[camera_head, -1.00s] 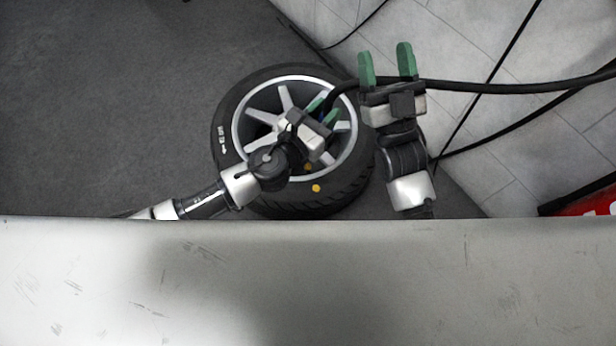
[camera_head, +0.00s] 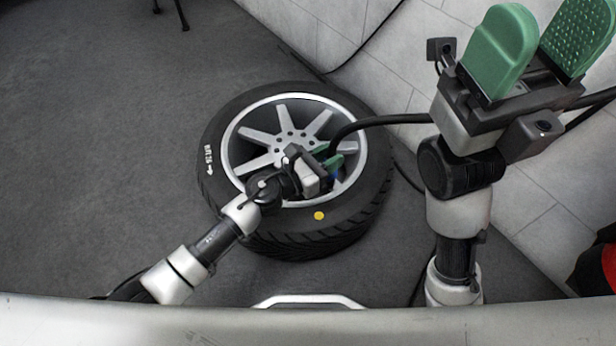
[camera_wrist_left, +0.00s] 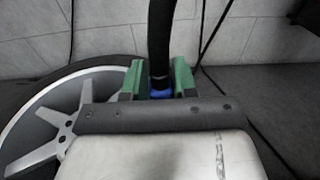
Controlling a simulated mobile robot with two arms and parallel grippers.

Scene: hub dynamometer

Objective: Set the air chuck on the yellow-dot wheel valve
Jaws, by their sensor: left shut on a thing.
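The wheel, a black tyre (camera_head: 225,195) with a silver spoked rim (camera_head: 266,138), lies flat on the floor. A yellow dot (camera_head: 319,215) is on its near sidewall. My left gripper (camera_head: 333,160) is over the near-right part of the rim. Its green fingers, also in the left wrist view (camera_wrist_left: 158,82), are shut on the air chuck, whose blue part (camera_wrist_left: 160,94) shows between them with a black hose (camera_wrist_left: 161,40) rising from it. The valve is not visible; my left gripper and wrist cover that rim area. My right gripper (camera_head: 540,42) is open and empty, raised at the right.
The hose (camera_head: 380,121) runs from the chuck to the right, passing behind my right arm. A tiled wall (camera_head: 400,75) stands behind and right of the wheel. A red and black object (camera_head: 607,262) is at the right edge.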

